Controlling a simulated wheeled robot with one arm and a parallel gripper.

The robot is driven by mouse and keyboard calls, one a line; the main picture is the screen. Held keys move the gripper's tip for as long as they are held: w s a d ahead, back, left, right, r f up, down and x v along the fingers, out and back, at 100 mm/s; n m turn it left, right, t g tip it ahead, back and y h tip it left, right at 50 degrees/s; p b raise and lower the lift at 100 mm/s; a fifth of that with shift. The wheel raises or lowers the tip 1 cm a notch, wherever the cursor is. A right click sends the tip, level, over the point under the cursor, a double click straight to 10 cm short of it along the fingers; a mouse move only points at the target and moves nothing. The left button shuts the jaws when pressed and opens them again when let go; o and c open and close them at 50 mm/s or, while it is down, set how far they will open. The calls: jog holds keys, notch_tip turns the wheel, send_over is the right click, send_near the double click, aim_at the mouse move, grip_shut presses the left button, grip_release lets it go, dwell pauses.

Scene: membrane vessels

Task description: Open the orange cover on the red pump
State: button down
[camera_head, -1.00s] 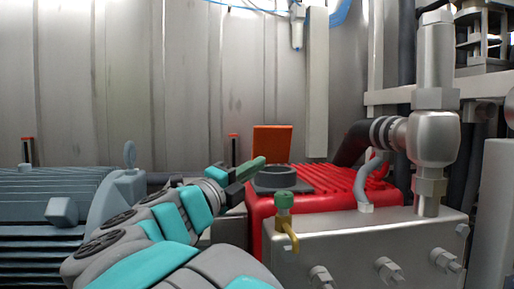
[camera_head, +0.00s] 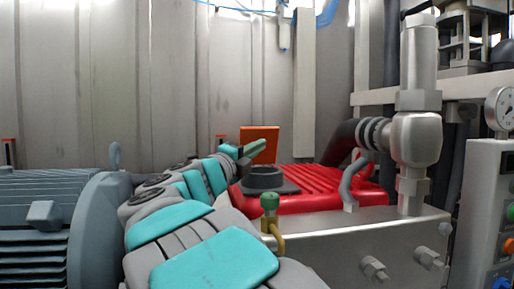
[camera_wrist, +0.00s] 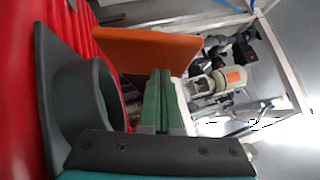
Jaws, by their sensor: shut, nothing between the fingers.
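The red pump (camera_head: 325,188) is at the centre right in the head view. Its orange cover (camera_head: 262,143) stands upright behind the dark grey round collar (camera_head: 264,178) on top of the pump, leaving the collar's opening uncovered. In the wrist view the orange cover (camera_wrist: 150,52) is tilted above my fingers, and the grey collar (camera_wrist: 88,97) is to their left. My gripper (camera_head: 248,156) is shut and empty, with its green fingertips (camera_wrist: 162,95) together beside the cover. I cannot tell whether the fingertips touch the cover.
A grey finned motor (camera_head: 50,215) stands at the left. A metal block with a green-topped brass valve (camera_head: 270,205) is at the front of the pump. A steel fitting with a black hose (camera_head: 413,130) rises at the right, near a control box (camera_head: 490,200) with a gauge.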

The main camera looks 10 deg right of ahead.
jog(key=shift+r+p, duration=0.15)
jog(key=shift+p, duration=0.15)
jog(key=shift+w+r+n+y+p, duration=0.1)
jog(key=shift+w+n+y+p, duration=0.15)
jog(key=shift+p, duration=0.4)
